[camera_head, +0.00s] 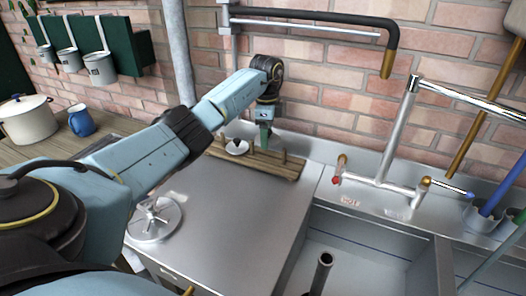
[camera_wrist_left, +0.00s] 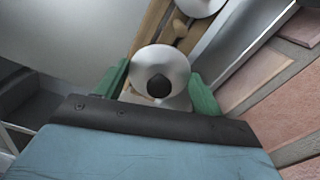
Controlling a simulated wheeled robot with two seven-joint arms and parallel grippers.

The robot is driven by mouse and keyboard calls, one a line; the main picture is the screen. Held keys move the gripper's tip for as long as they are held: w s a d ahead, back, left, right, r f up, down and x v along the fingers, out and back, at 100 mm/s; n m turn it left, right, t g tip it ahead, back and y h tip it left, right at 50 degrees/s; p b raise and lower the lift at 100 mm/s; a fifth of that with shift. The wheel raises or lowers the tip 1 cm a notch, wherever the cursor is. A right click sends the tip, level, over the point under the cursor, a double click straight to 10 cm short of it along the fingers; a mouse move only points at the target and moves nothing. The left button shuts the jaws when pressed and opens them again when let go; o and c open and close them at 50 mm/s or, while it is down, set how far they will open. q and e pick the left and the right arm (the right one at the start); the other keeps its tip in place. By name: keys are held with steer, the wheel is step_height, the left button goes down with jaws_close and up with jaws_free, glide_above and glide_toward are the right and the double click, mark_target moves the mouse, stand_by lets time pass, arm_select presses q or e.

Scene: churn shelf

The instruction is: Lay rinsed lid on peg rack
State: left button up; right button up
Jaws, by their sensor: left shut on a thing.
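The wooden peg rack (camera_head: 284,172) lies at the back of the steel drainboard, with short upright pegs. Whether the held lid touches the rack I cannot tell. My right gripper is not in view.
The sink (camera_head: 350,262) with a tap (camera_head: 383,185) is at right. A brick wall (camera_head: 330,95) stands close behind the rack. A white pot (camera_head: 27,122) and blue mug (camera_head: 82,122) are far left.

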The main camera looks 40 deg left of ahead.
mark_target(266, 159)
arm_select(q)
step_height(266, 159, down, 6)
steer(key=shift+f+b, duration=0.15)
steer(key=shift+b, duration=0.25)
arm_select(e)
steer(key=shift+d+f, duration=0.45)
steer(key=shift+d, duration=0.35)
arm_select(q)
steer(key=o, duration=1)
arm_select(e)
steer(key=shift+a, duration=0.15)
arm_select(q)
step_height(266, 159, up, 11)
steer(key=shift+r+p, duration=0.1)
steer(key=shift+p, duration=0.7)
steer(key=shift+r, duration=0.5)
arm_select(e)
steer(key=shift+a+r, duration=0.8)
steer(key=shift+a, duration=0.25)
